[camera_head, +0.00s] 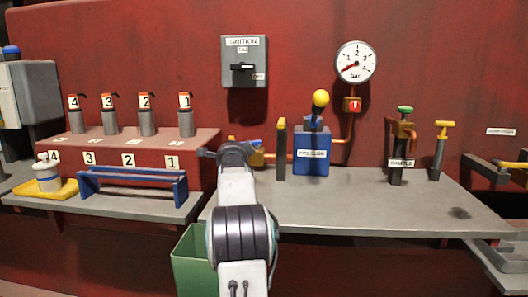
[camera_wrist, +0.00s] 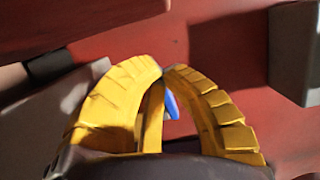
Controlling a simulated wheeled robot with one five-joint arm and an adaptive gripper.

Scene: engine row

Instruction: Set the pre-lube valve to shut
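A blue box labelled PRE-LUBE (camera_head: 312,165) stands on the grey bench, with a yellow ball-topped lever (camera_head: 320,98) upright above it. An orange pipe runs left from it towards my gripper (camera_head: 257,155), which covers what is there; no valve position can be read. In the wrist view my yellow ribbed fingers (camera_wrist: 163,72) come together at the tips. A small blue piece (camera_wrist: 171,106) shows in the gap between them; I cannot tell whether it is gripped or lies behind.
A dark upright post with a yellow edge (camera_head: 282,150) stands close right of my gripper. A gauge (camera_head: 355,62) and ignition box (camera_head: 244,62) are on the red wall. A blue rack (camera_head: 130,185) is left; the sample valve (camera_head: 402,150) is right. The bench front is clear.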

